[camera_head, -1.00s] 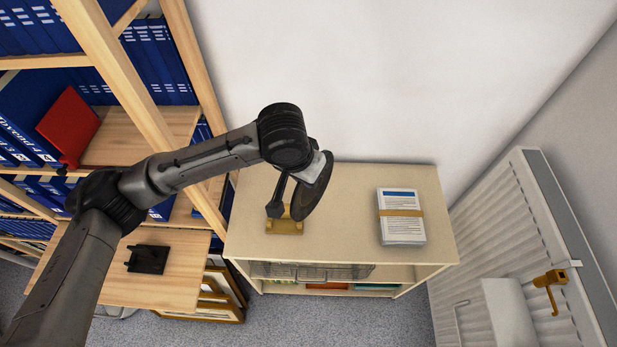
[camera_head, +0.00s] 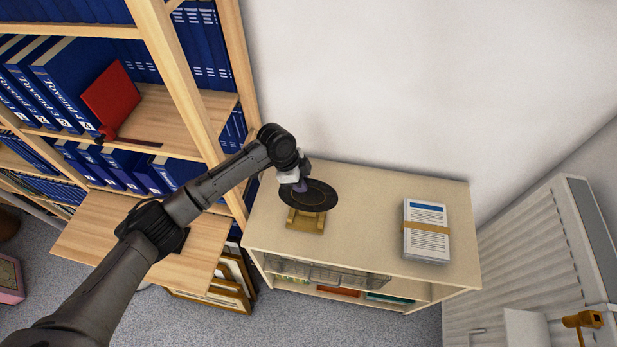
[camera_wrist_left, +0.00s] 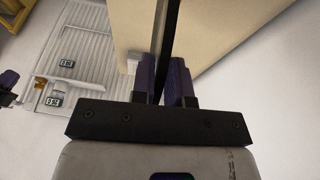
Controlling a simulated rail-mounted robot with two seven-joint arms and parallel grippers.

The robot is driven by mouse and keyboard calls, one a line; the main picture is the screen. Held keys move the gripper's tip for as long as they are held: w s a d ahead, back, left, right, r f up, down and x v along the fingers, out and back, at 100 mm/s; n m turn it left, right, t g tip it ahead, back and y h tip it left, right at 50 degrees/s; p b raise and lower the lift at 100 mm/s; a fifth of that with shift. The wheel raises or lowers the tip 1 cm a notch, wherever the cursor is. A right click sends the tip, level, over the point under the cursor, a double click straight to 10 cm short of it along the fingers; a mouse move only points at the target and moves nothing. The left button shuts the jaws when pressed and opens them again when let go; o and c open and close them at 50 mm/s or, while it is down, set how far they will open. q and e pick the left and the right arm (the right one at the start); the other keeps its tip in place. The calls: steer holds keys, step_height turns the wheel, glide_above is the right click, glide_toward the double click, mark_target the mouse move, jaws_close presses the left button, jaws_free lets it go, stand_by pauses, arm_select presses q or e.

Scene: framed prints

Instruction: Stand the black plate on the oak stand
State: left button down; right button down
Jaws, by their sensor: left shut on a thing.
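My left gripper (camera_head: 299,186) is shut on the rim of the black plate (camera_head: 318,197), above the cream cabinet. The plate is a dark oval leaning with its face partly toward the head camera. The oak stand (camera_head: 305,222) is on the cabinet top, directly below and in front of the plate; its rear part is hidden. I cannot tell whether plate and stand touch. In the left wrist view the plate (camera_wrist_left: 170,35) is a thin dark edge between the purple fingers. A dark purple shape at that view's left edge may be part of my right gripper.
The cream cabinet (camera_head: 360,235) also holds a banded paper stack (camera_head: 427,230) at right, with clear top between.

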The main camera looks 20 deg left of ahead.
mark_target(299, 195)
arm_select(q)
steer(key=shift+a+f+m, duration=0.3)
steer(key=shift+a+f, duration=0.05)
steer(key=shift+f, duration=0.35)
steer(key=shift+f+b, duration=1.65)
steer(key=shift+b, duration=0.45)
steer(key=shift+f+b, duration=0.5)
steer(key=shift+f, duration=0.75)
steer(key=c, duration=1.1)
jaws_free()
steer(key=shift+o, duration=0.2)
